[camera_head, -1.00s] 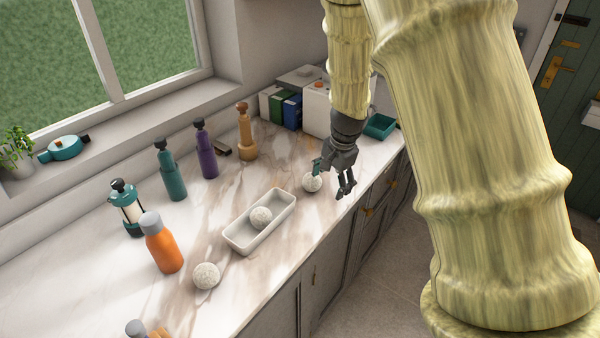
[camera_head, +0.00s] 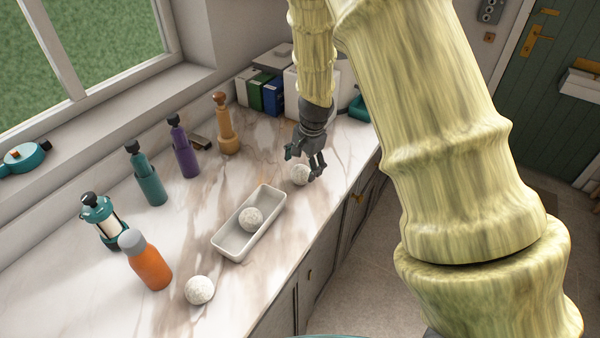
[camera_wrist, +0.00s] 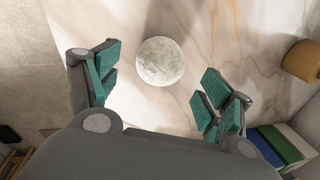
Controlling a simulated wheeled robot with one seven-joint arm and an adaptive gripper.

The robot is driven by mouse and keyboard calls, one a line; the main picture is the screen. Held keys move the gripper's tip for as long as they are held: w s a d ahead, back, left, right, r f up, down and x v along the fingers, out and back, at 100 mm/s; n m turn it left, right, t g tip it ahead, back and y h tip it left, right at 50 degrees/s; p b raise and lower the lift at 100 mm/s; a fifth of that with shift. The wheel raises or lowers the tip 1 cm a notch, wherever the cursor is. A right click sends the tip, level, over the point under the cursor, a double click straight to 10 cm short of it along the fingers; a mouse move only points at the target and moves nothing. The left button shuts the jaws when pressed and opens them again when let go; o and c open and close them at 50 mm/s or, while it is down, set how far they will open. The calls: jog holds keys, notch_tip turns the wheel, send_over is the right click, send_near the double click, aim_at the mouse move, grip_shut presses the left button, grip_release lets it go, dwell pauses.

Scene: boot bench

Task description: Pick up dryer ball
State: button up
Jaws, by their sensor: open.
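A pale speckled dryer ball (camera_head: 300,174) rests on the marble counter, just beyond the far end of the white tray. In the wrist view the ball (camera_wrist: 160,61) lies ahead of and between my open fingers, with a gap on each side. My gripper (camera_head: 304,165) is open and empty, pointing down close by the ball and partly in front of it. A second ball (camera_head: 251,219) sits in the white tray (camera_head: 232,243). A third ball (camera_head: 200,290) rests on the counter near the tray's near end.
Boxes (camera_head: 266,95) stand behind. The counter's front edge lies close right of the ball.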

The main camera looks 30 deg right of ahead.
aim_at(303, 167)
jog(key=shift+s+f, duration=0.15)
jog(key=shift+f, duration=0.05)
jog(key=f+p, duration=0.1)
jog(key=w+f+p, duration=0.1)
jog(key=f, duration=0.1)
jog(key=shift+w+f, duration=0.1)
jog(key=shift+a+f+p, duration=0.15)
jog(key=shift+f+p, duration=0.15)
jog(key=shift+f, duration=0.5)
jog(key=c, duration=1.1)
